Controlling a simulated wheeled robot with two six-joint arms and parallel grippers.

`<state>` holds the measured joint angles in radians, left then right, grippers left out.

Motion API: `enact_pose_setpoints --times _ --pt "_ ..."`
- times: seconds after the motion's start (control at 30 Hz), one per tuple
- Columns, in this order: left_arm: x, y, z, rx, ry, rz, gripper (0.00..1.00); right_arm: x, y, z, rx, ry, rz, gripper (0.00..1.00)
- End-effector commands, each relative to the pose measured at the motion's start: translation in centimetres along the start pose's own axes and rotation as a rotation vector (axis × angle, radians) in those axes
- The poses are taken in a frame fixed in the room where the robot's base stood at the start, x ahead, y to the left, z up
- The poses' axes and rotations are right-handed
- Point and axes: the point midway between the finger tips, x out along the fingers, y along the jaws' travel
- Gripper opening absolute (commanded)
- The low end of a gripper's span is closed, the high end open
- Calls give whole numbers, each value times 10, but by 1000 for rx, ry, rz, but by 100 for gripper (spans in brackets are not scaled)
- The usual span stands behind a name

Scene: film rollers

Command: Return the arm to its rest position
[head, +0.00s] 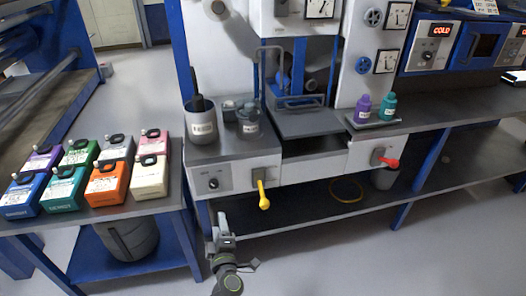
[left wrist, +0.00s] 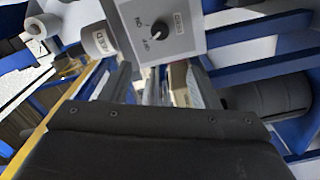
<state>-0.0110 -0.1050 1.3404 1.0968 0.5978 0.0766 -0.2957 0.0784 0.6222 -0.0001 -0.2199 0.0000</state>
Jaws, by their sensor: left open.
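My left gripper (head: 222,226) is low in the head view, in front of the lower shelf and below the bench with the yellow lever (head: 263,195). In the left wrist view its two dark fingers (left wrist: 160,85) stand apart with nothing held between them. A pale block-like thing shows behind the gap between the fingers. The grey dial panel (left wrist: 160,28) is ahead of the fingers, at the top of that view. My right gripper is not in view.
A side table holds several coloured boxes (head: 103,184), with a dark bin (head: 130,238) beneath. The bench carries grey cups (head: 200,124) and purple and teal bottles (head: 363,108). A red lever (head: 388,161) juts from the bench front. Floor at lower right is clear.

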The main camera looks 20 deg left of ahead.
Motion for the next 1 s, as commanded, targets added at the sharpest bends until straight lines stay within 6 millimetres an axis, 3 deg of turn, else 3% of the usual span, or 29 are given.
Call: enact_pose_setpoints --times 0.13,0.23,0.37,0.53,0.67,0.8,0.9,1.0 --pt "-4 -10 3 44 -29 -7 55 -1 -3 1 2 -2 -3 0" --pt "-17 -42 14 180 -129 -31 55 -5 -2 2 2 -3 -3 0" --pt "-59 -118 30 463 -362 -98 55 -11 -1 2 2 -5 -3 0" --pt "-137 -224 27 789 -689 -219 55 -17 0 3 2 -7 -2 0" --pt "-206 -294 3 995 -926 -323 55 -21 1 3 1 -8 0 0" --pt "-280 -352 -37 1178 -1165 -435 55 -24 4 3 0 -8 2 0" --pt "-324 -380 -68 1275 -1306 -504 55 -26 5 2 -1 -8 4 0" --pt "-355 -396 -91 1341 -1405 -551 55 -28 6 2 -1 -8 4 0"
